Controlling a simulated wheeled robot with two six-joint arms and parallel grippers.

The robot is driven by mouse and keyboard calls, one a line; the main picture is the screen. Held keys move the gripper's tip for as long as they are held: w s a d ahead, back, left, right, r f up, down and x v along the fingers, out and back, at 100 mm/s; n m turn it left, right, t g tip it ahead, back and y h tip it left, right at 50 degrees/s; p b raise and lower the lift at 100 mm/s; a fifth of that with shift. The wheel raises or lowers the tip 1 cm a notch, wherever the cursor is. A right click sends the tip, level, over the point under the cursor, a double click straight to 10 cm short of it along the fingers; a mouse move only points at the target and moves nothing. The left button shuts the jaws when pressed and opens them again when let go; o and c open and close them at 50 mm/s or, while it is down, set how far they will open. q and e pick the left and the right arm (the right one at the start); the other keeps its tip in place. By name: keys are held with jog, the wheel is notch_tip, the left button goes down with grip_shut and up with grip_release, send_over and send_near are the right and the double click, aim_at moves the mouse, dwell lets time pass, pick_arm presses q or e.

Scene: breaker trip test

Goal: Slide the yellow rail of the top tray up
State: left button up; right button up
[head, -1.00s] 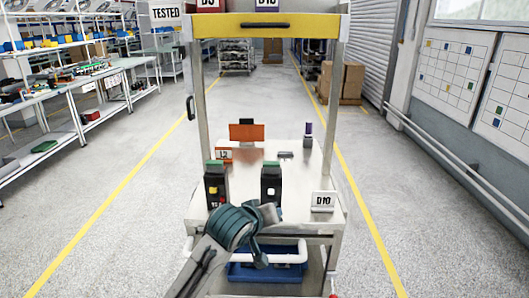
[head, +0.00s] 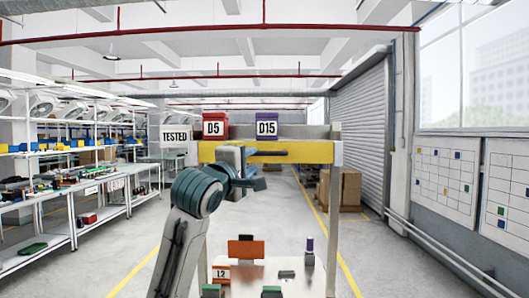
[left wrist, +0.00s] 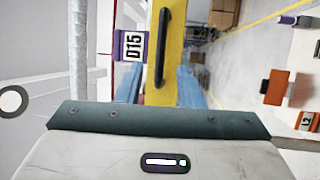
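The yellow rail (head: 318,152) runs across the front of the top tray (head: 318,132), with a black handle (head: 285,153) on its face. In the left wrist view the yellow rail (left wrist: 178,35) stands upright in the picture, lined up with the gap between two blue fingers. My left gripper (head: 246,168) is at the rail, left of the handle's middle. Its fingers (left wrist: 160,88) are apart, one on each side of the rail; I cannot tell whether they touch it. My right gripper is not in view.
A red D5 box (head: 215,121) and a purple D15 box (head: 267,121) stand at the top tray. The lower deck (head: 262,270) holds an orange block (head: 246,250) and an L2 sign (head: 222,273). Shelves line the left; cartons (head: 349,188) stand behind on the right.

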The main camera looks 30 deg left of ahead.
aim_at(264, 154)
pick_arm(q)
jog(key=p+x, duration=0.3)
jog(key=x, duration=0.4)
jog(key=shift+w+r, duration=0.15)
jog(key=shift+w, duration=0.2)
jog(key=shift+w+p, duration=0.35)
jog(key=shift+w, duration=0.2)
grip_shut()
